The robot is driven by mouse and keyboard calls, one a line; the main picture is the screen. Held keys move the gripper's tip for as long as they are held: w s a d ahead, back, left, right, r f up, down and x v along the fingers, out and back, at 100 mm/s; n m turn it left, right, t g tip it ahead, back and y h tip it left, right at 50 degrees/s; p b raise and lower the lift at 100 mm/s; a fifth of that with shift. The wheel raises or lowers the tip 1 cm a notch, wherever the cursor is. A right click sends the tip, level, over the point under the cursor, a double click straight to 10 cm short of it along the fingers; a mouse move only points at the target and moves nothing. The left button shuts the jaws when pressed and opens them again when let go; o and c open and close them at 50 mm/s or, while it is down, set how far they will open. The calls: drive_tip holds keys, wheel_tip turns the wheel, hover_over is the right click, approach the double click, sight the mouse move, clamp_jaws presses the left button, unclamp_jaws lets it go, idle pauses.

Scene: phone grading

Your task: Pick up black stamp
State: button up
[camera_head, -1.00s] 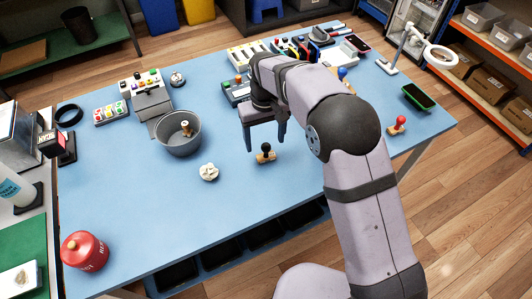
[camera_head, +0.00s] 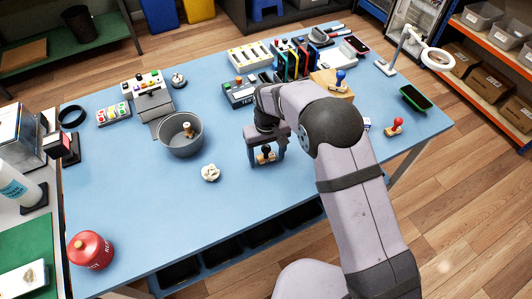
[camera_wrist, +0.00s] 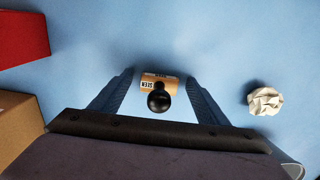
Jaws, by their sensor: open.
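The black stamp (camera_head: 266,153) stands on the blue table (camera_head: 130,185), with a black knob handle on a wooden base. In the wrist view the black stamp (camera_wrist: 158,97) shows from above, its wooden base lettered. My gripper (camera_head: 267,160) is lowered over it, with one finger on each side. In the wrist view my gripper (camera_wrist: 157,88) is open, and gaps show between the fingers and the stamp. Whether the fingertips touch the table is hard to tell.
A crumpled paper ball (camera_head: 210,173) lies left of my gripper. The front-left table is mostly clear.

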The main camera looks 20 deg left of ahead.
sight(267, 149)
drive_tip(key=c, duration=1.1)
drive_tip(key=shift+c, duration=0.2)
drive_tip(key=shift+r+b, duration=1.15)
drive_tip(key=shift+r, duration=3.9)
